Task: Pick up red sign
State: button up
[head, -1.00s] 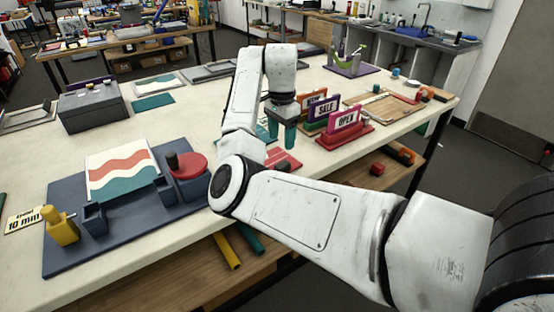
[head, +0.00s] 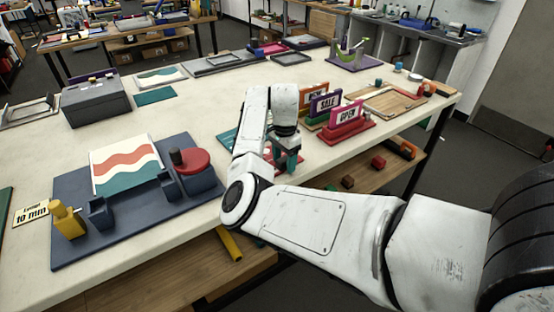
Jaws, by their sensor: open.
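A flat red piece with pale marks (head: 285,167) lies on the table, mostly hidden behind my gripper and forearm. My gripper (head: 287,166), with teal fingers, points down right at this red piece, open and with nothing seen held. I cannot tell whether the fingers touch it. To its right, framed signs stand upright in slotted bases: a pink-red "OPEN" sign (head: 347,116) in a red base (head: 350,132), a purple "SALE" sign (head: 325,104), and an orange sign (head: 314,93) behind.
A teal flat piece (head: 229,139) lies left of my gripper. A blue board (head: 120,235) with a striped print fills the left front. A wooden board (head: 385,103) lies at right. A grey box (head: 96,102) stands at back left.

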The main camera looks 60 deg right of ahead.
jog(key=c, duration=1.1)
jog(key=shift+r, duration=0.15)
